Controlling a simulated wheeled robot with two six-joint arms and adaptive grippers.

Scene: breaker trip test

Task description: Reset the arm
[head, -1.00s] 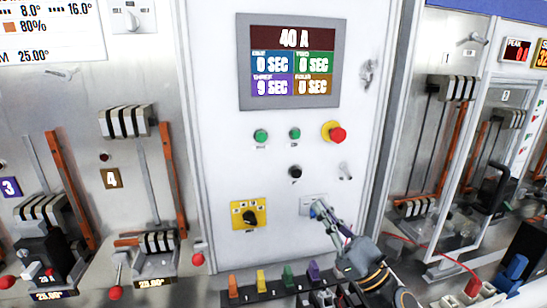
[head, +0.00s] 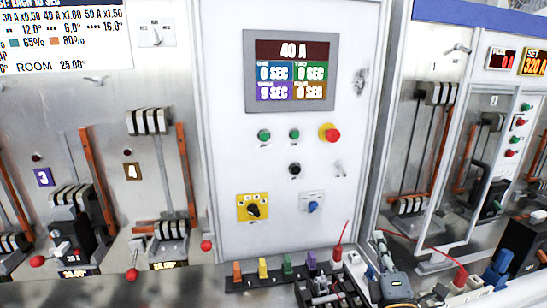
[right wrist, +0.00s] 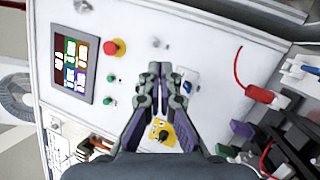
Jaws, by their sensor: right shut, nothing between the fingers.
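The white control panel (head: 290,155) stands in the middle of the head view. Its screen (head: 292,70) reads 40 A above coloured time fields. A blue knob on a small plate (head: 312,206) sits low on the panel, right of a black knob on a yellow plate (head: 253,208). My right gripper (head: 381,246) is low at the panel's right, apart from the blue knob. In the right wrist view its fingers (right wrist: 160,70) are together and empty in front of the panel; the blue knob (right wrist: 187,87) shows beside them. My left gripper is not in view.
A red emergency button (head: 330,133) and green buttons (head: 264,135) are above the knobs. Breaker bays with levers stand at left, including bay 4 (head: 132,172). A glass-doored bay (head: 485,160) is at right. Coloured plugs (head: 287,266) and a red lead (head: 340,242) lie below.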

